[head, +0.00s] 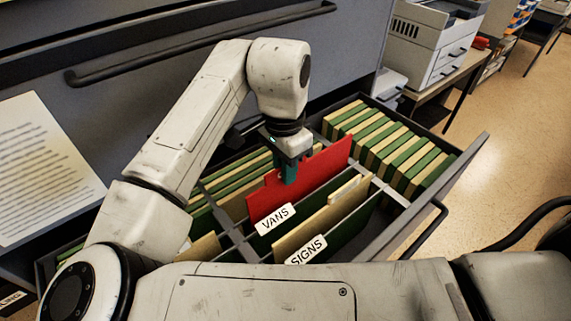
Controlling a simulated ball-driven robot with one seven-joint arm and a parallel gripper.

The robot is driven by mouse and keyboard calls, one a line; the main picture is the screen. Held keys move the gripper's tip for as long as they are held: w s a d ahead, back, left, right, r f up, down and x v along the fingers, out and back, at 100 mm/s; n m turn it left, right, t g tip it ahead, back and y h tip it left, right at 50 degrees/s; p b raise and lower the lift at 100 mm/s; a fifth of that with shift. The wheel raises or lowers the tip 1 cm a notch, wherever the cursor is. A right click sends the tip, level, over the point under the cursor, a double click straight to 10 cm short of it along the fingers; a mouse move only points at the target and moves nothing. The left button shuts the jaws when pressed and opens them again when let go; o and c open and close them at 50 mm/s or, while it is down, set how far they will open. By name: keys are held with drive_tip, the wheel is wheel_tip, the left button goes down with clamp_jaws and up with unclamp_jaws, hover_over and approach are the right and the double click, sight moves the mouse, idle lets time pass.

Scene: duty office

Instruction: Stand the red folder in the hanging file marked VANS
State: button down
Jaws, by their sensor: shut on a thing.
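The red folder (316,180) stands on edge in the open drawer, in the row of hanging files just behind the white VANS label (275,217). Its lower edge is hidden behind the label and the file in front, so I cannot tell how deep it sits. My gripper (289,174) is above the drawer, shut on the folder's upper edge. The hanging file marked SIGNS (306,250) is nearer to me, with tan folders in it.
The open drawer (404,224) holds several green and tan files at left and right. Its cabinet front with a long handle (200,44) rises behind. A printed sheet (42,168) is at left. A grey printer (437,38) stands on a table at the upper right.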

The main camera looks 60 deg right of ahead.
sight(285, 194)
drive_tip(key=shift+f+b, duration=1.45)
drive_tip(key=shift+f, duration=1.25)
drive_tip(key=c, duration=1.1)
unclamp_jaws()
drive_tip(key=shift+r+p, duration=3.2)
drive_tip(key=shift+r, duration=0.3)
